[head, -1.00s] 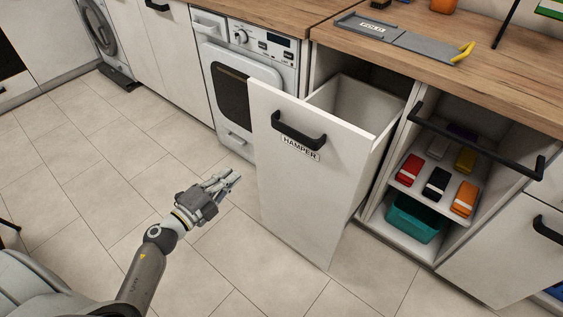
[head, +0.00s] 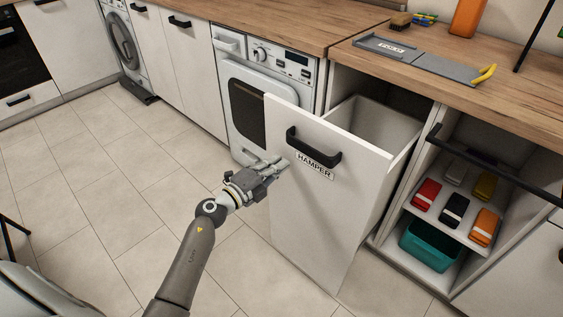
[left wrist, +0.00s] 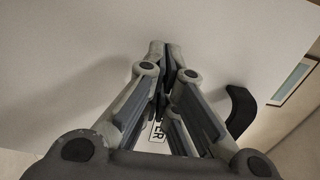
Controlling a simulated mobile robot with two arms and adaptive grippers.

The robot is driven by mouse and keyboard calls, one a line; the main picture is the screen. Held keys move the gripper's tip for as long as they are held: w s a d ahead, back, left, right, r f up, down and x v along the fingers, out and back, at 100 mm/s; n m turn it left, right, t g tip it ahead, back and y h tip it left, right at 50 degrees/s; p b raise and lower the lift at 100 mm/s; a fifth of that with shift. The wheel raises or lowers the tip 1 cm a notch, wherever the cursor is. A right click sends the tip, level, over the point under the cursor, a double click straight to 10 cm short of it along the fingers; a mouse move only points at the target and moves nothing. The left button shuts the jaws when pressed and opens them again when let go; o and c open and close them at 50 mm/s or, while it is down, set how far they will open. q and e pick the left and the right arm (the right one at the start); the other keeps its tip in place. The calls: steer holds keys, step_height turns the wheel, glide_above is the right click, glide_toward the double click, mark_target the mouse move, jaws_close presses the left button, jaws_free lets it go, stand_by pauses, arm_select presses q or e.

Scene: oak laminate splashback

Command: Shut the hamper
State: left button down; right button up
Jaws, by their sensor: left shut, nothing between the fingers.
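The hamper (head: 330,215) is a white pull-out unit with a black handle (head: 313,148) and a "HAMPER" label. It is pulled out of the cabinet, tilted forward, with its open bin (head: 375,125) showing behind the front. My left gripper (head: 283,161) is shut and empty at the left part of the hamper front, just left of the label. In the left wrist view the shut fingers (left wrist: 164,47) point at the white front panel (left wrist: 75,60), with part of the handle at the right. I cannot tell whether they touch it. My right gripper is not in view.
A washing machine (head: 262,95) stands left of the hamper. An open shelf unit with folded cloths and a teal bin (head: 430,245) is on the right, a black bar across it. The wood counter (head: 480,95) holds a grey folding board. Floor at left is clear.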

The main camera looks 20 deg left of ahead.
arm_select(q)
steer(key=shift+x, duration=0.95)
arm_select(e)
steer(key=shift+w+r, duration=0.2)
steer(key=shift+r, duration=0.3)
